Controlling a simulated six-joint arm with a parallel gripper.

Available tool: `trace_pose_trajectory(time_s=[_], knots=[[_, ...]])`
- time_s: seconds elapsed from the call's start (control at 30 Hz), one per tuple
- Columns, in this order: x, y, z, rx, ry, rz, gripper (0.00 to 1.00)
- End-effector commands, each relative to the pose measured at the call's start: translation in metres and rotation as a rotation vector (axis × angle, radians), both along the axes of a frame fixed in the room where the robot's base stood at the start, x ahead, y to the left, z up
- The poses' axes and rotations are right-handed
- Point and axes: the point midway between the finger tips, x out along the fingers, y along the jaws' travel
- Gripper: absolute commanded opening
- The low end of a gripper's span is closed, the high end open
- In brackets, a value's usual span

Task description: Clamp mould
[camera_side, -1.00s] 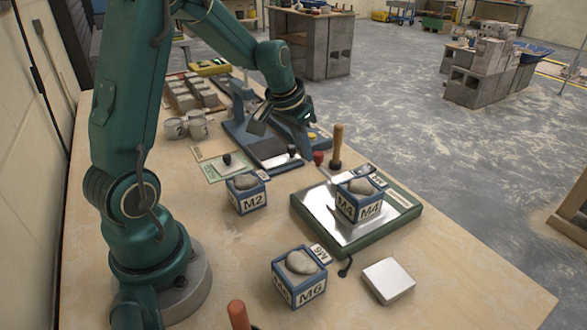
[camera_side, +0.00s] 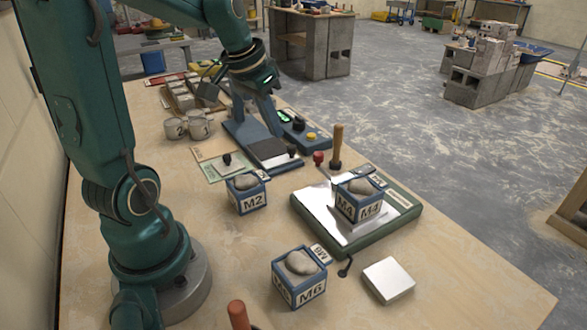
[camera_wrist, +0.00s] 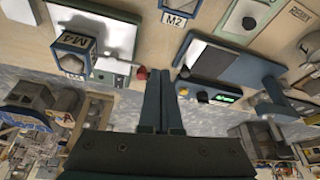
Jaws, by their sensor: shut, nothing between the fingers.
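The blue mould M2 (camera_side: 247,203), with a grey lump on top, stands on the table, left of centre. Mould M4 (camera_side: 361,212) stands on a shiny plate in a green tray (camera_side: 312,234). Mould M6 (camera_side: 299,290) stands at the front. A blue machine (camera_side: 243,138) with an upright post and a flat plate (camera_side: 270,152) stands behind M2; no mould is on its plate. My gripper (camera_side: 277,131) is shut and empty over this machine. In the wrist view its fingers (camera_wrist: 163,72) lie together, and M2 (camera_wrist: 175,20) and M4 (camera_wrist: 76,47) show beyond them.
A control box (camera_side: 299,132) with a green display stands beside the machine. A wooden-handled tool (camera_side: 336,147) stands upright behind the tray. A white block (camera_side: 388,280) lies front right.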

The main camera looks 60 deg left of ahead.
Motion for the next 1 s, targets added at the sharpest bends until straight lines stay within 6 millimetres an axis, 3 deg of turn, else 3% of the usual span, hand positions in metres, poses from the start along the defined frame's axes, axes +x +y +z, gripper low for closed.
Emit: trace_pose_trajectory(time_s=[0.2, 0.67, 0.77, 0.83, 1.0], knots=[[-0.007, 0.001, 0.020, 0.001, -0.001, 0.001, 0.00], [-0.007, -0.003, 0.024, 0.001, -0.003, -0.016, 0.00], [-0.002, -0.022, 0.034, 0.026, -0.035, -0.085, 0.00], [-0.005, -0.047, 0.042, 0.051, -0.063, -0.171, 0.00], [-0.039, -0.112, 0.046, 0.079, -0.122, -0.322, 0.00]])
